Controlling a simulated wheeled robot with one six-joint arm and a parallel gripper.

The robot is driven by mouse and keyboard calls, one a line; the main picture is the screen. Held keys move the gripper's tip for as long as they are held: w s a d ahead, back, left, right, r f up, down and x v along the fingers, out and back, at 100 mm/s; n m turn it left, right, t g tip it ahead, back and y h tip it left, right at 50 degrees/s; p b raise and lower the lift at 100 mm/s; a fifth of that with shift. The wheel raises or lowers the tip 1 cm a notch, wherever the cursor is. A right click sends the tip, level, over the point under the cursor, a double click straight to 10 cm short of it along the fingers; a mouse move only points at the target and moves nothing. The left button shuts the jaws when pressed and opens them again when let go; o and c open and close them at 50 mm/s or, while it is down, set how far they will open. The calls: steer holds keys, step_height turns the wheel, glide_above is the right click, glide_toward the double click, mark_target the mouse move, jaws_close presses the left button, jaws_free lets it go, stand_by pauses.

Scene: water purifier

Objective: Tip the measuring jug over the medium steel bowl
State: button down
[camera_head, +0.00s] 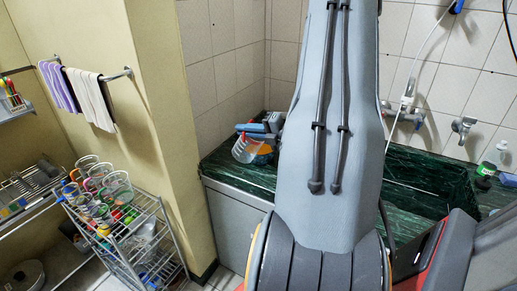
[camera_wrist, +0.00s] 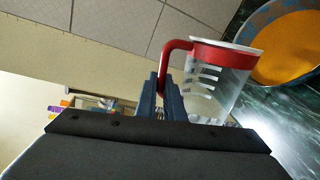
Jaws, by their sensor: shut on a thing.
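The measuring jug (camera_wrist: 218,82) is clear with a red rim, a red handle and white marks. My gripper (camera_wrist: 162,92) has its blue fingers shut on the handle. In the head view the jug (camera_head: 244,151) hangs off the end of my gripper (camera_head: 249,129), over the left end of the green counter. The jug looks tilted there; I cannot tell how far, or whether it holds anything. A round bowl with a grey-blue rim (camera_wrist: 262,22) and an orange inside shows beyond the jug's mouth. In the head view only an orange patch (camera_head: 264,154) shows beside the jug.
My arm hides the middle of the green counter (camera_head: 240,172). A wire rack (camera_head: 150,232) with several glasses stands at the lower left. Towels (camera_head: 92,98) hang on the left wall. Taps (camera_head: 463,127) and a bottle (camera_head: 496,153) are at the right. A tiled wall closes the back.

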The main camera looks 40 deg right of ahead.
mark_target(238, 146)
steer(key=shift+s+a+f+n+b, duration=0.2)
steer(key=shift+a+f+n+b, duration=0.1)
steer(key=shift+a+f+b, duration=0.5)
steer(key=shift+s+a+r+n+p, duration=0.15)
steer(key=shift+a+r+n+p, duration=0.1)
steer(key=shift+r+n+p, duration=0.05)
steer(key=shift+s+a+f+n+b, duration=0.15)
steer(key=shift+a+n+b, duration=0.25)
steer(key=shift+b, duration=0.05)
steer(key=f+b, duration=0.1)
steer(key=a+f+n+b, duration=0.1)
steer(key=b, duration=0.1)
steer(key=shift+s+a+f+n+t+h, duration=0.1)
steer(key=shift+s+a+n+t+h, duration=0.1)
steer(key=shift+n+t+h, duration=0.15)
steer(key=shift+s+a+n+h+b, duration=0.15)
steer(key=shift+a+n+h+b, duration=0.15)
steer(key=shift+n+b, duration=0.45)
steer(key=f+b, duration=0.1)
steer(key=b, duration=0.1)
steer(key=a+f+n+b, duration=0.1)
steer(key=shift+s+a+f+n+t+b, duration=0.1)
steer(key=shift+s+f+n+t+b, duration=0.1)
steer(key=shift+f+n+t+b, duration=0.15)
steer(key=s+a+f+n+t+b, duration=0.1)
steer(key=a+f+n+b, duration=0.3)
steer(key=f+n+b, duration=0.2)
steer(key=shift+s+a+f+h+b, duration=0.25)
steer(key=shift+s+f+h+b, duration=0.15)
steer(key=shift+b, duration=0.95)
